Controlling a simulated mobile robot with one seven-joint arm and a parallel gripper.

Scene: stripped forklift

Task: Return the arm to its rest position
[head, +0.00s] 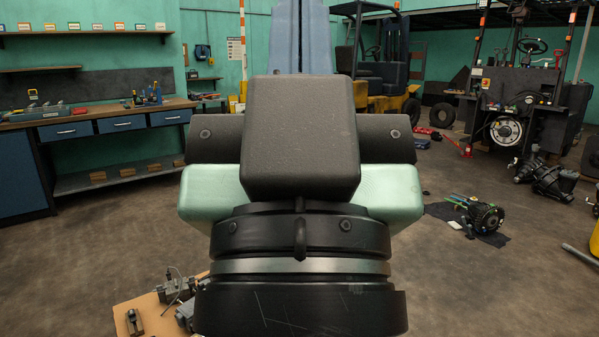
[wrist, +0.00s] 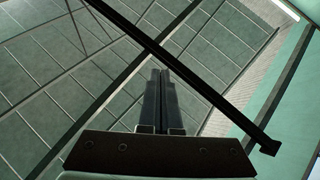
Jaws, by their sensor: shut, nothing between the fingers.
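My gripper (wrist: 161,78) shows in the wrist view with its two dark fingers side by side, shut and empty. It points up at the ceiling panels (wrist: 50,85) and a dark beam (wrist: 190,75) that crosses behind the fingertips. In the head view my own arm fills the middle of the picture, with dark and pale green links close to the camera. The fingers do not show there, and the arm hides the centre of the floor.
A workbench (head: 92,107) with blue drawers stands at the left. A stripped forklift (head: 510,95) stands at the back right, a yellow one (head: 395,103) behind. A motor (head: 485,215) lies on a dark mat. Parts sit on a board (head: 155,318) at the lower left. Open floor (head: 100,250) lies between.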

